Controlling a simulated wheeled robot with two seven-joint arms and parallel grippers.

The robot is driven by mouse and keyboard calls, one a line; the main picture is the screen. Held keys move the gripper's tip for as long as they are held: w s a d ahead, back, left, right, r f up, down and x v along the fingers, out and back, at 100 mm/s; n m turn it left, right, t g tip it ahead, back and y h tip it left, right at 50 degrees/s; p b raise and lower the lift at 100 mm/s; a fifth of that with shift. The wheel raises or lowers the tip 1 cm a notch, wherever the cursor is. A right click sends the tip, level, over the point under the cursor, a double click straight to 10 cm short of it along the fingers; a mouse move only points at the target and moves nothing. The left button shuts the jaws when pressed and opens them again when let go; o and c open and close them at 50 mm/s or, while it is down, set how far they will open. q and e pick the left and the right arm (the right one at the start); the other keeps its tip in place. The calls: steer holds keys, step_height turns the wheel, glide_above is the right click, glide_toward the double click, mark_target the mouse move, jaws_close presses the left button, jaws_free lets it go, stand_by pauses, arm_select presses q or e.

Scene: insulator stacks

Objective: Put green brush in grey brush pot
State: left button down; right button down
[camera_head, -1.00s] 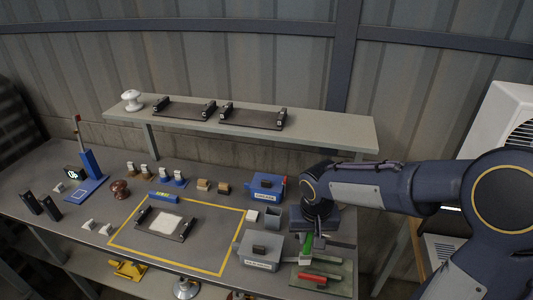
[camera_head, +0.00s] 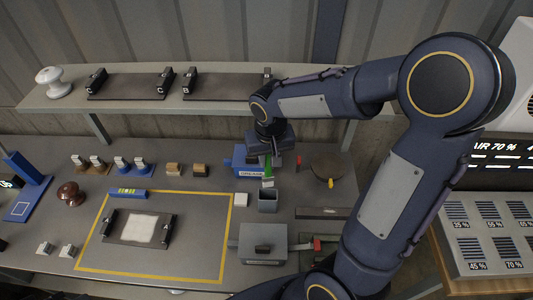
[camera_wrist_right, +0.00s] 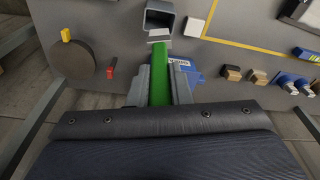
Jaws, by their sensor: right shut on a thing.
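The green brush (camera_head: 267,168) is in my right gripper (camera_head: 268,157), which is shut on it. The brush hangs down with its pale end lowest, just behind the grey brush pot (camera_head: 268,200) in the head view. In the right wrist view the green brush (camera_wrist_right: 160,84) lies between the fingers of my right gripper (camera_wrist_right: 160,88), and its pale end is close to the rim of the grey pot (camera_wrist_right: 160,17). The pot is square, open at the top and looks empty. The brush appears outside the pot. My left gripper is not in view.
A blue box (camera_head: 240,158) stands right beside the gripper. A small white block (camera_head: 241,199) is left of the pot. A grey box (camera_head: 262,243) stands in front. A round brown disc (camera_head: 327,167) lies to the right, and a shelf (camera_head: 130,102) runs behind.

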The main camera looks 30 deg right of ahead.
mark_target(268, 176)
step_height(268, 176, down, 3)
steer(key=shift+w+f+b, duration=0.1)
steer(key=shift+b, duration=0.85)
step_height(268, 176, down, 4)
steer(key=b, duration=0.4)
steer(key=shift+f, duration=0.15)
steer(key=c, duration=1.3)
jaws_free()
steer(key=shift+o, duration=0.2)
step_height(268, 176, up, 8)
steer(key=s, duration=0.1)
steer(key=shift+s+a+f, duration=0.1)
